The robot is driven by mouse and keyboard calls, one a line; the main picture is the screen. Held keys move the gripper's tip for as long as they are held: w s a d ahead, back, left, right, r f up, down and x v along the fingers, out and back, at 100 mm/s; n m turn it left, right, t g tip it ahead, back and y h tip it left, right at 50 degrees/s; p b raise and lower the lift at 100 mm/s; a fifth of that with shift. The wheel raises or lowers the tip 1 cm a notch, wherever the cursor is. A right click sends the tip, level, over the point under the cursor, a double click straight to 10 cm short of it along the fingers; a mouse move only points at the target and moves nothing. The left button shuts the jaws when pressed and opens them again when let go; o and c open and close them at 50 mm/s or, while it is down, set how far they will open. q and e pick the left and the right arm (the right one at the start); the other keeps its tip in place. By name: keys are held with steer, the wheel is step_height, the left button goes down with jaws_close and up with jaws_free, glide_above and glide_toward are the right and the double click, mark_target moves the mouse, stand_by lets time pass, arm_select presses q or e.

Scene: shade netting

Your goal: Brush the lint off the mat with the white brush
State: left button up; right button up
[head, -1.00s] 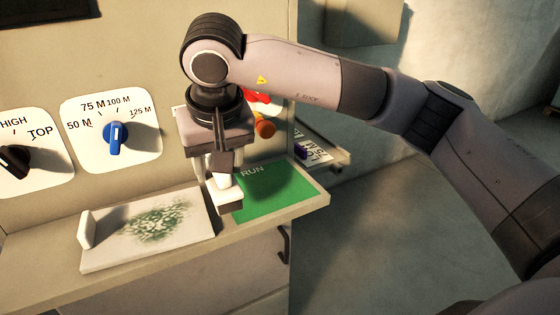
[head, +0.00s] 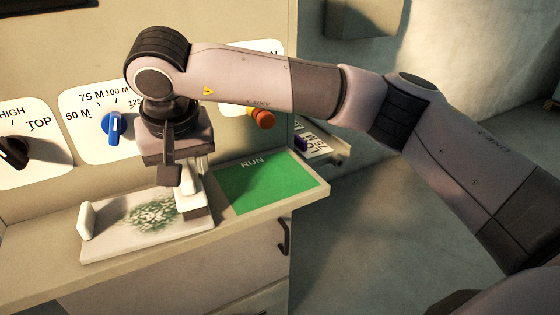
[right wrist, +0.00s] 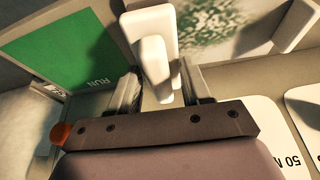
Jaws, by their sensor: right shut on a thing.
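The pale mat (head: 110,247) lies on the shelf in the head view, with green lint (head: 152,214) scattered over its middle. In the right wrist view the lint (right wrist: 208,22) shows at the top. My right gripper (head: 186,172) is shut on the white brush (head: 190,200), which points down at the mat's right end. I cannot tell whether the brush touches the mat. The brush (right wrist: 152,60) also shows between the fingers in the right wrist view. My left gripper is not in view.
A green RUN panel (head: 268,182) lies right of the mat. A low white upright piece (head: 86,222) stands at the mat's left end. A blue knob (head: 114,127), a black knob (head: 14,152) and an orange-red knob (head: 261,118) stick out from the wall behind the shelf.

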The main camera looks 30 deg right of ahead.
steer(key=shift+f+b, duration=0.3)
steer(key=shift+f, duration=0.1)
stand_by(0.4)
steer(key=shift+a, duration=0.15)
steer(key=shift+w+a+r+p, duration=0.15)
steer(key=shift+a+p, duration=0.15)
steer(key=shift+a, duration=0.8)
steer(key=shift+a+f+p, duration=0.15)
steer(key=shift+a, duration=0.7)
steer(key=shift+a+f+p, duration=0.1)
steer(key=shift+a+p, duration=0.05)
steer(key=shift+a, duration=0.65)
steer(key=shift+w+a+r+p, duration=0.15)
steer(key=shift+a+p, duration=0.35)
steer(key=shift+a, duration=0.95)
steer(key=shift+w+a+p, duration=0.2)
steer(key=shift+a+p, duration=0.3)
steer(key=shift+a, duration=0.95)
steer(key=shift+s+d+b, duration=0.1)
steer(key=shift+d+b, duration=0.45)
steer(key=shift+d, duration=0.7)
steer(key=shift+s+d+b, duration=0.15)
steer(key=shift+d+b, duration=0.25)
steer(key=shift+d, duration=1.4)
steer(key=shift+s+d+b, duration=0.15)
steer(key=shift+d+b, duration=0.25)
steer(key=shift+d, duration=1)
steer(key=shift+s+d+b, duration=0.1)
steer(key=shift+d+b, duration=0.3)
steer(key=shift+d, duration=1)
